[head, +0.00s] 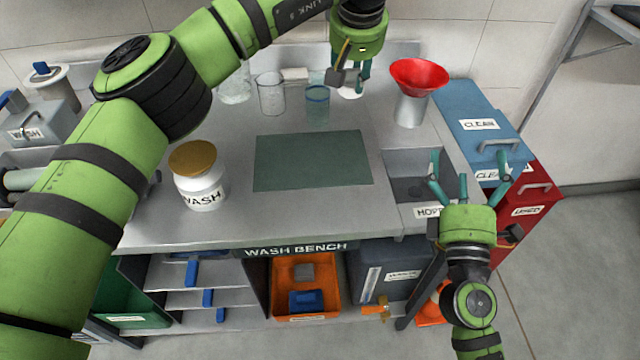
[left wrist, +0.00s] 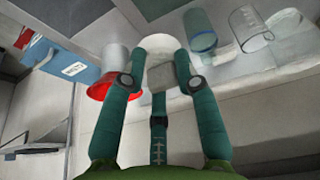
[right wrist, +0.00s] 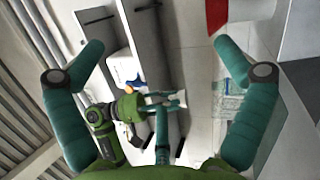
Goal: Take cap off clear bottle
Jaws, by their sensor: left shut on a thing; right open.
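My left gripper (head: 352,88) is at the back of the bench, left of the red funnel. It is shut on a small white thing (head: 351,94), mostly hidden by the fingers; it also shows between them in the left wrist view (left wrist: 157,43). I cannot tell whether it is the cap or part of the clear bottle. A clear vessel (head: 235,90), possibly the bottle, stands at the back left, partly hidden by my left arm. My right gripper (head: 437,186) is open and empty above the right front of the bench, near the sink; its fingers are spread in the right wrist view (right wrist: 160,68).
A clear beaker (head: 271,96) and a teal-tinted beaker (head: 317,105) stand left of my left gripper. The red funnel (head: 419,76) stands right of it. A jar with an amber lid (head: 200,180) is front left. The green mat (head: 310,160) is bare.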

